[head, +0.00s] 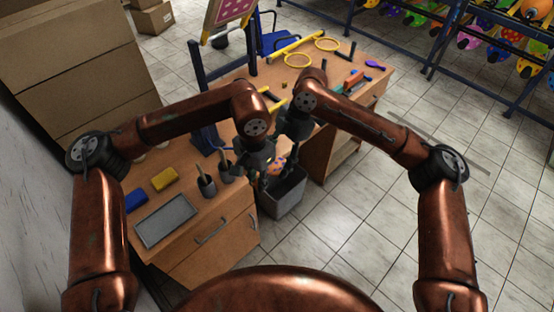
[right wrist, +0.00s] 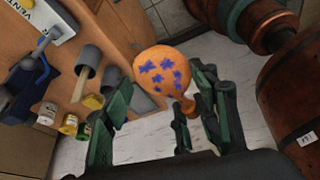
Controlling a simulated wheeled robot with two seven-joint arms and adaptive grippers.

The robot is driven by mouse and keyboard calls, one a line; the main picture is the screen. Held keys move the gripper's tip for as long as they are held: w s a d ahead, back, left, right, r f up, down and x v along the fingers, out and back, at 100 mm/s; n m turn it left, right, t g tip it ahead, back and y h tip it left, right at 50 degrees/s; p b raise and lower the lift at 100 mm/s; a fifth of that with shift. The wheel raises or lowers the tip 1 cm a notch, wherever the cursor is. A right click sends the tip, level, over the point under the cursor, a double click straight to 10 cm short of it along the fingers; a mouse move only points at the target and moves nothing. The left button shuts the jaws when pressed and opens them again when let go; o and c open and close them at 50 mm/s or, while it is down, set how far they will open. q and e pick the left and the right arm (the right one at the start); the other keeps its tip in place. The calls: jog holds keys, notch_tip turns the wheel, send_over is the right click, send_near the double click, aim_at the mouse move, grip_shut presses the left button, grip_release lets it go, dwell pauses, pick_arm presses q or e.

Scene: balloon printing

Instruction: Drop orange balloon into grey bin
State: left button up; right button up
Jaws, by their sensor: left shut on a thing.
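The orange balloon (right wrist: 162,72) has purple prints and a narrow neck at its lower right in the right wrist view. In the head view it shows small (head: 277,163), over the grey bin (head: 284,197), which stands on the floor beside the desk. My left gripper (head: 264,172) is shut on the balloon above the bin; its fingers are small and partly merged with dark parts there. My right gripper (right wrist: 160,88) is open, its green fingers apart on either side of the balloon in the right wrist view. The bin's inside is mostly hidden by the grippers.
The wooden desk (head: 232,210) stands left of the bin, bearing a grey tray (head: 166,221), a yellow block (head: 164,179), a blue block (head: 136,201) and dark cups (head: 207,186). Another desk section (head: 352,105) lies behind. Tiled floor is free right of the bin.

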jog(key=c, duration=0.5)
pick_arm(q)
jog(key=o, duration=0.9)
pick_arm(e)
jog(key=shift+c, duration=0.2)
pick_arm(q)
jog(key=shift+r, duration=0.1)
